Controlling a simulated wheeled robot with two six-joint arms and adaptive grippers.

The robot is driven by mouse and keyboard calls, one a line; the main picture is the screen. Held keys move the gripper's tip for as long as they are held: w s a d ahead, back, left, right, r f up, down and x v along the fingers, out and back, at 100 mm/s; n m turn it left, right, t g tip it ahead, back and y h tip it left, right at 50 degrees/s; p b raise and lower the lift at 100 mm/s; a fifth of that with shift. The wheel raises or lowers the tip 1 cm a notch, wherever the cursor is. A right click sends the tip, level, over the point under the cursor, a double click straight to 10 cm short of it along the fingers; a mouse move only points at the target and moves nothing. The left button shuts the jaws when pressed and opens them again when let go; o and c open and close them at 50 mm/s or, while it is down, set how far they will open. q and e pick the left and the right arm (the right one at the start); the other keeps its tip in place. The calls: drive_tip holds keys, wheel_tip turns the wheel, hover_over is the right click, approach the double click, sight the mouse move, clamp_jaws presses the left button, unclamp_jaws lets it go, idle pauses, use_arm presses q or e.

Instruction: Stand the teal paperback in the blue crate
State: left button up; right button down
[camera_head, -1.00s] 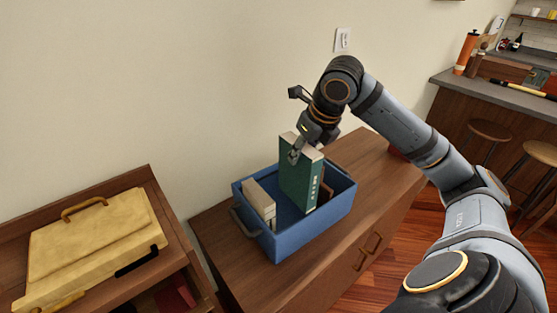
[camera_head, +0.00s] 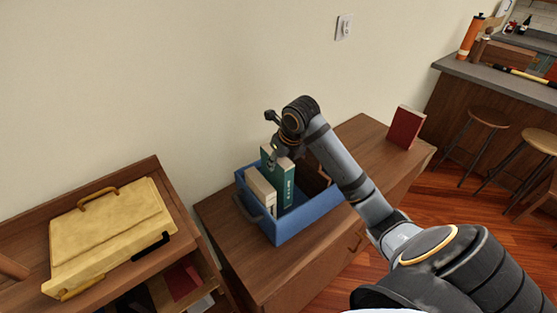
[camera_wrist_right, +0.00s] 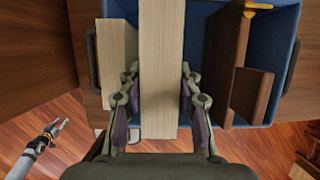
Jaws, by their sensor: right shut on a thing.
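The teal paperback (camera_head: 287,191) is upright inside the blue crate (camera_head: 303,222), beside a cream book (camera_head: 260,187). My right gripper (camera_head: 277,156) is shut on its top end. In the right wrist view, the paperback's pale page edge (camera_wrist_right: 162,65) runs between the two fingers (camera_wrist_right: 160,100). The cream book (camera_wrist_right: 116,55) is apart on its left there. The crate wall (camera_wrist_right: 287,45) shows at right. The paperback's bottom is hidden, so I cannot tell whether it touches the crate floor. My left gripper (camera_wrist_right: 54,127) shows open and empty at the wrist view's lower left.
A brown wooden piece (camera_wrist_right: 229,55) stands in the crate, right of the paperback, with a gap between. A red book (camera_head: 406,128) stands on the cabinet (camera_head: 358,142). A yellow case (camera_head: 108,232) lies on the left shelf unit. Bar stools (camera_head: 486,119) stand at right.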

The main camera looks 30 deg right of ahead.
drive_tip(key=shift+f, duration=0.35)
drive_tip(key=shift+f, duration=0.5)
drive_tip(key=c, duration=0.9)
unclamp_jaws()
drive_tip(key=shift+s, duration=0.1)
drive_tip(key=shift+c, duration=0.2)
